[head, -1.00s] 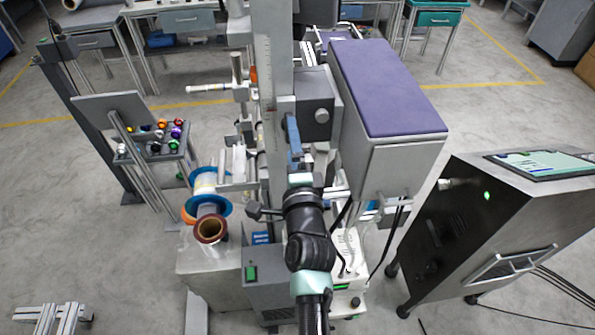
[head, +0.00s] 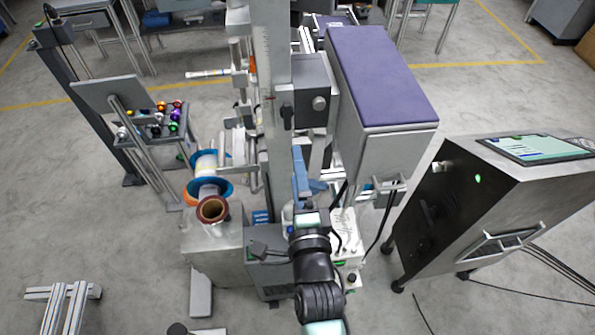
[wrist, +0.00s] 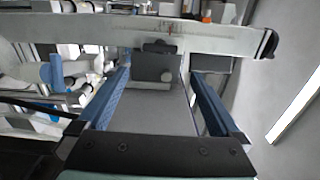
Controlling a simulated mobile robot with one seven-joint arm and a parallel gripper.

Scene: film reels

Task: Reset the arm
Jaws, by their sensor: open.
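My gripper (head: 300,165) is over the middle of the machine in the head view, with a blue finger visible beside the upright grey column (head: 272,90). In the wrist view my gripper (wrist: 160,70) shows two blue fingers spread apart, with nothing held between them. A grey block with a round knob (wrist: 155,70) shows beyond the gap between the fingers. My black and pale green arm comes up from the bottom of the head view. Whether the fingers touch the machine cannot be told.
A grey cabinet with a purple top (head: 380,80) stands right of the column. A console with a screen (head: 480,200) stands farther right. Left are blue-flanged reels (head: 209,189), a brown-cored roll (head: 212,209) and a rack of coloured spools (head: 165,118).

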